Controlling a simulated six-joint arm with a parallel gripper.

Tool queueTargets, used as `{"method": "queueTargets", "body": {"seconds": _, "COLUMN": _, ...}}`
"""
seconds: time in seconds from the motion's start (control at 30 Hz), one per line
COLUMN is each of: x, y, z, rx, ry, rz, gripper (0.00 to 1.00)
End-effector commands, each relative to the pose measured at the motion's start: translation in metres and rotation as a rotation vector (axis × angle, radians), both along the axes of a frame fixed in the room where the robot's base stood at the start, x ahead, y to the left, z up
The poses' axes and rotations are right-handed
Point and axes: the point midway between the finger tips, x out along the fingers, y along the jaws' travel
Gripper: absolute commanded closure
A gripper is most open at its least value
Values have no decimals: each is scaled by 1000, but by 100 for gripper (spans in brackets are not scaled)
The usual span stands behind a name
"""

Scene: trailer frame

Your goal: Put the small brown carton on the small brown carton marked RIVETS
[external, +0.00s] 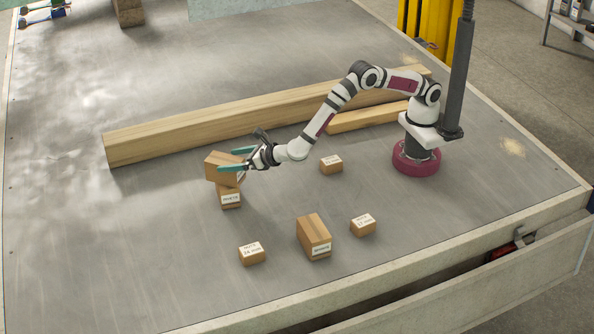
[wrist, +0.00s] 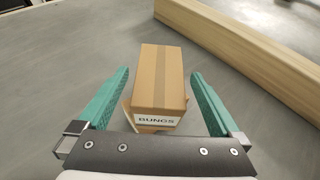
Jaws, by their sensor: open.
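A brown carton marked BUNGS (wrist: 160,80) sits between the open fingers of my gripper (wrist: 158,74) in the wrist view, with a gap on each side. In the external view this carton (external: 216,163) sits on top of another small brown carton (external: 230,198), a little offset to the left. The lower carton's white label is too small to read surely. A corner of it shows under the upper one in the wrist view (wrist: 127,114). My gripper (external: 228,160) reaches in from the right at the upper carton's height. Whether a finger touches it, I cannot tell.
Small labelled cartons stand at the front (external: 252,254), to the right (external: 362,225) and behind (external: 331,164). A taller carton (external: 314,237) stands between the front ones. A long wooden beam (external: 220,120) lies behind the stack. The tabletop left of the stack is clear.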

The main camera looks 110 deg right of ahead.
Motion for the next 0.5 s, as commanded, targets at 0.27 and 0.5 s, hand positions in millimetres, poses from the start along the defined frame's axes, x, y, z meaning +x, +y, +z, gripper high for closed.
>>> {"method": "queueTargets", "body": {"seconds": 0.27, "x": -40, "y": 41, "z": 25, "rx": 0, "ry": -2, "rz": 1, "gripper": 0}}
{"method": "queueTargets", "body": {"seconds": 0.5, "x": -54, "y": 53, "z": 32, "rx": 0, "ry": -1, "rz": -1, "gripper": 0}}
